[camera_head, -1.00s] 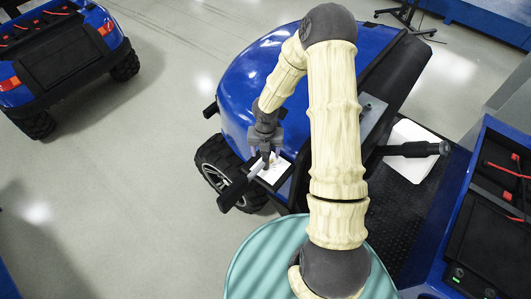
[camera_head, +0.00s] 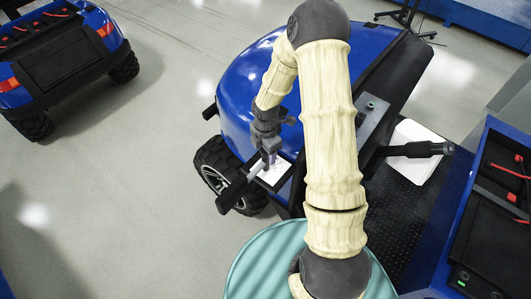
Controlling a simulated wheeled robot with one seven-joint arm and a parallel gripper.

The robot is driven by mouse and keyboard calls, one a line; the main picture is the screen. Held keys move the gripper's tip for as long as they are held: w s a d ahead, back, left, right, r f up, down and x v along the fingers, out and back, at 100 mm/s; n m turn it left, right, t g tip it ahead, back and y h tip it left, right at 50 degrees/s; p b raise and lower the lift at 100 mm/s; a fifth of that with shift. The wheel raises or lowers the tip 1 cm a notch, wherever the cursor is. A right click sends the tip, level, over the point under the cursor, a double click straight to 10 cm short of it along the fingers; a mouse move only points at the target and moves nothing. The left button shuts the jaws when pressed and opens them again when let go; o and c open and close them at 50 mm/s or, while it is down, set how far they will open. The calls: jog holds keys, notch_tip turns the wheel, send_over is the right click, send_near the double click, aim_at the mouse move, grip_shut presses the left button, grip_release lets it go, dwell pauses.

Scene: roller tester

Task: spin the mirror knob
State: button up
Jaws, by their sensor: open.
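The blue vehicle (camera_head: 248,85) stands under my arm. A dark, bar-shaped side mirror (camera_head: 233,193) sticks out on its near left side, beside the front wheel. The knob itself is too small or hidden by the gripper to make out.
A black wheel (camera_head: 213,175) is at the left. A second blue vehicle (camera_head: 62,60) stands far left. The floor between is clear.

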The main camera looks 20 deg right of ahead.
jog(key=m, duration=0.2)
jog(key=shift+m, duration=0.3)
jog(key=m+b, duration=0.2)
jog(key=m, duration=0.3)
jog(key=shift+f, duration=0.1)
jog(key=m+b, duration=0.1)
jog(key=m, duration=0.5)
